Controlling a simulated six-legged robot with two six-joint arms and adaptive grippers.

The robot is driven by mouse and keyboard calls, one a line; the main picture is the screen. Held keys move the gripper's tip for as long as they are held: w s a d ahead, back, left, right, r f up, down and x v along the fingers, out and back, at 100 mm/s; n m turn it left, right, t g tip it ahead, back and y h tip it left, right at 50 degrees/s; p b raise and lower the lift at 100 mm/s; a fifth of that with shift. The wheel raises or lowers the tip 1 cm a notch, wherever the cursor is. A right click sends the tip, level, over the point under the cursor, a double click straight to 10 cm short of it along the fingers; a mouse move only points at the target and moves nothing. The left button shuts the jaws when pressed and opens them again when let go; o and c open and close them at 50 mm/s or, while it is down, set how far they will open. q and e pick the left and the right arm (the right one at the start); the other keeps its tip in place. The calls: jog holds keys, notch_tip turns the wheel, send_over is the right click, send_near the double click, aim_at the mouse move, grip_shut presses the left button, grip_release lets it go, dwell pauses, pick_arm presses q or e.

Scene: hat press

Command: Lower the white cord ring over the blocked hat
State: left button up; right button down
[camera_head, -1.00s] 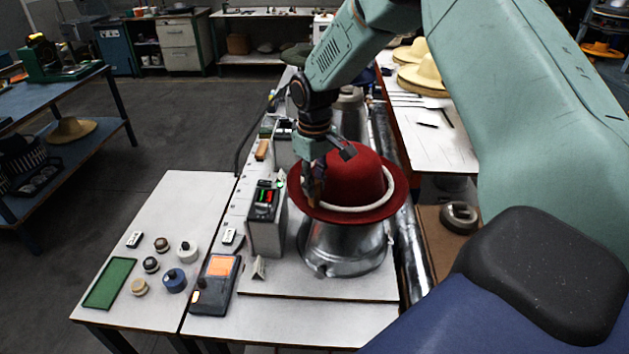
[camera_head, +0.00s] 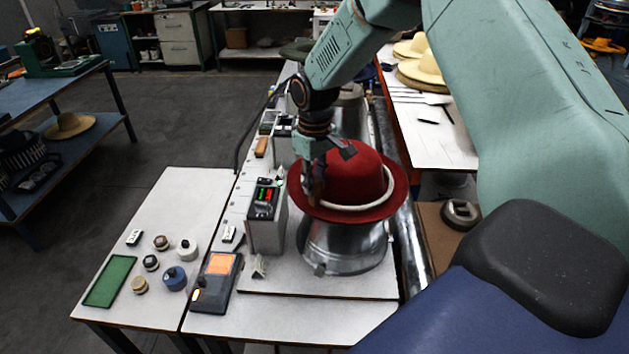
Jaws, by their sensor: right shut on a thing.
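The red blocked hat (camera_head: 365,168) sits brim down on a shiny metal press base (camera_head: 343,246). The white cord ring (camera_head: 378,200) is around the hat's crown, low at the right and front, close to the brim. My right gripper (camera_head: 314,190) is at the left side of the crown, over the brim, and is shut on the cord ring. Its fingertips and the ring's left and far parts are mostly hidden by the gripper and the crown. My left gripper is out of view.
A grey control box (camera_head: 265,220) stands just left of the press. An orange-screen device (camera_head: 215,282), several small round pots and a green mat (camera_head: 109,283) lie on the white tables. Straw hats (camera_head: 421,70) stand on the table behind right.

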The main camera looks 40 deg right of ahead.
jog(key=shift+s+a, duration=0.1)
jog(key=shift+s, duration=0.1)
jog(key=shift+w+d+f, duration=0.2)
jog(key=shift+w+f, duration=0.15)
jog(key=shift+f, duration=0.1)
jog(key=shift+s+a+r, duration=0.15)
jog(key=shift+s, duration=0.1)
jog(key=c, duration=1.6)
grip_release()
jog(key=o, duration=0.5)
jog(key=shift+w, duration=0.2)
jog(key=shift+c, duration=0.2)
jog(key=shift+s, duration=0.15)
